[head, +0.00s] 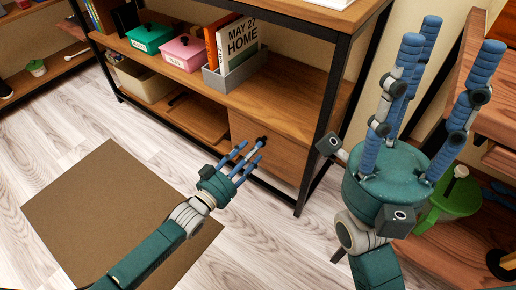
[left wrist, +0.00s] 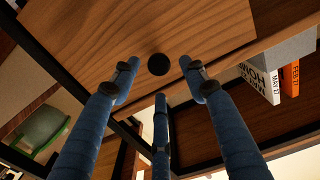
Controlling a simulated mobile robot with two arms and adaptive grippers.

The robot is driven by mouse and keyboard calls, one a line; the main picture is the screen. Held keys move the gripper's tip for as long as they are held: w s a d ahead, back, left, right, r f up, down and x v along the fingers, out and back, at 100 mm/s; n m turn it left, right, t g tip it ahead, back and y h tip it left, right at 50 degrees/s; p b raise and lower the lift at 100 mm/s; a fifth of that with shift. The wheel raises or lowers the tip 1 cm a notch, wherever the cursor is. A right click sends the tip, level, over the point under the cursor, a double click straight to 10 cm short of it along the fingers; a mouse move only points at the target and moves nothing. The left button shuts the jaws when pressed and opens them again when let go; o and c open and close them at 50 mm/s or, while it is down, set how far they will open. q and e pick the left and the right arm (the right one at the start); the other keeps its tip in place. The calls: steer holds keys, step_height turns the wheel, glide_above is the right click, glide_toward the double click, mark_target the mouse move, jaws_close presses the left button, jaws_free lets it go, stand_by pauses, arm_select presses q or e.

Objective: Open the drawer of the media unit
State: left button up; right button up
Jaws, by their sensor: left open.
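The media unit (head: 285,92) has wooden boards in a black metal frame. Its drawer (head: 285,155) is at the lower right, and the front looks flush, so it appears shut. A round black knob sits on the drawer front; it shows clearly in the left wrist view (left wrist: 158,64). My left gripper (head: 246,155) is open in front of the drawer, its blue fingers pointing at the knob. In the left wrist view the fingertips (left wrist: 160,78) spread around the knob with nothing held; contact cannot be told. My right gripper (head: 447,48) is raised at the right, open and empty.
A green box (head: 149,38), a pink box (head: 186,53) and a grey bin (head: 236,74) with books stand on the shelf above. A brown mat (head: 105,215) lies on the floor.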

arm_select(q)
steer(key=shift+b+x, duration=0.6)
steer(key=shift+x, duration=1.45)
jaws_close()
